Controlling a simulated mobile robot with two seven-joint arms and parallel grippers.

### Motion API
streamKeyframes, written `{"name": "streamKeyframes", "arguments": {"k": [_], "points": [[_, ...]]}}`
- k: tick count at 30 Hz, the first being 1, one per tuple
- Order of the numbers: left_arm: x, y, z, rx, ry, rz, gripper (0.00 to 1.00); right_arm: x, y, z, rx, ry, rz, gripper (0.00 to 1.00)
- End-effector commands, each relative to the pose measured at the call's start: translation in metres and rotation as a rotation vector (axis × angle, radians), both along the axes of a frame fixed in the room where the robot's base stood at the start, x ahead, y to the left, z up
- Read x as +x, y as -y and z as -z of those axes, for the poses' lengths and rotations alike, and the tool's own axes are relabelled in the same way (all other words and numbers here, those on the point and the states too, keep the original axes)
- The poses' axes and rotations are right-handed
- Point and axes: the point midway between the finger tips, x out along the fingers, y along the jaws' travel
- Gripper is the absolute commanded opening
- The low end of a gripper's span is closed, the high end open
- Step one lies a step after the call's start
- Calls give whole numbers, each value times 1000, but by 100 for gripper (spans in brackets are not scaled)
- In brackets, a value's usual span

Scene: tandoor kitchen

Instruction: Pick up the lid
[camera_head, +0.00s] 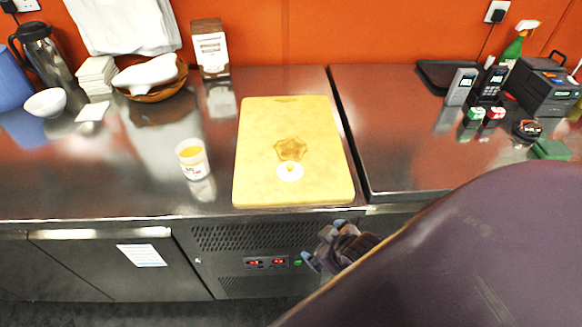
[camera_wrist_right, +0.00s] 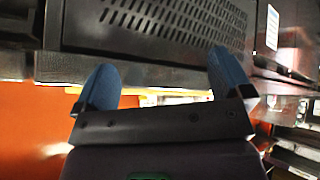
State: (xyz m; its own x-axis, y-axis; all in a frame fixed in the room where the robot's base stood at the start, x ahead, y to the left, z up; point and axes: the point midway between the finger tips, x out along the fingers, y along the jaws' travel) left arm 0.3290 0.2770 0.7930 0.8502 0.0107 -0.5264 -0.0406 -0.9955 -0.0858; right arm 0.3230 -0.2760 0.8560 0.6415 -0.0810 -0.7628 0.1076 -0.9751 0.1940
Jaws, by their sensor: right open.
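A small round white lid (camera_head: 290,172) with a yellow mark lies on the yellow cutting board (camera_head: 262,190), near its front middle. A white tub (camera_head: 193,160) with yellow on top stands on the steel counter left of the board. My right gripper (camera_head: 311,262) is below and in front of the counter's front edge, apart from the lid. In the right wrist view my right gripper (camera_wrist_right: 165,82) has its blue fingers wide apart with nothing between them. The lid is not visible in that view. My left gripper is not in view.
An amber, translucent angular dish (camera_head: 292,150) sits just behind the lid. The counter edge and a vented cabinet front (camera_head: 250,238) are close to my right gripper. A brown carton (camera_head: 210,50) and a bowl (camera_head: 150,80) stand at the back left. Counter around the tub is clear.

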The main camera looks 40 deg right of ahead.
Motion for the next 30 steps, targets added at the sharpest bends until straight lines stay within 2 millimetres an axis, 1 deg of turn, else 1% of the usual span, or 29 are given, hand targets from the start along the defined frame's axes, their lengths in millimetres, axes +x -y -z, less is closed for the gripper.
{"name": "streamKeyframes", "arguments": {"k": [1,11,14,17,20,23,24,26,27,29,30], "points": [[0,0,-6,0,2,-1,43,7,0,-16,-36,16,-27,97],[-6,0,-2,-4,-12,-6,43,64,-10,-55,-330,237,-276,97],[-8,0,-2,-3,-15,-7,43,83,-18,-71,-442,329,-366,97],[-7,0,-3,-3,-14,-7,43,105,-28,-92,-588,441,-474,97],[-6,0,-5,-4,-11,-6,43,127,-45,-119,-780,584,-607,97],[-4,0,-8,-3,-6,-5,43,149,-72,-152,-1048,774,-773,97],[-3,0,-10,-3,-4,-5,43,155,-86,-166,-1175,861,-845,97],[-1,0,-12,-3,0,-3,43,161,-107,-185,-1373,993,-949,97],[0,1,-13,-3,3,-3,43,163,-121,-194,-1506,1081,-1014,97],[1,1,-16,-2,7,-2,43,163,-141,-206,-1710,1214,-1103,97],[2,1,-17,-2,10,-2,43,162,-153,-210,-1847,1303,-1161,97]]}}
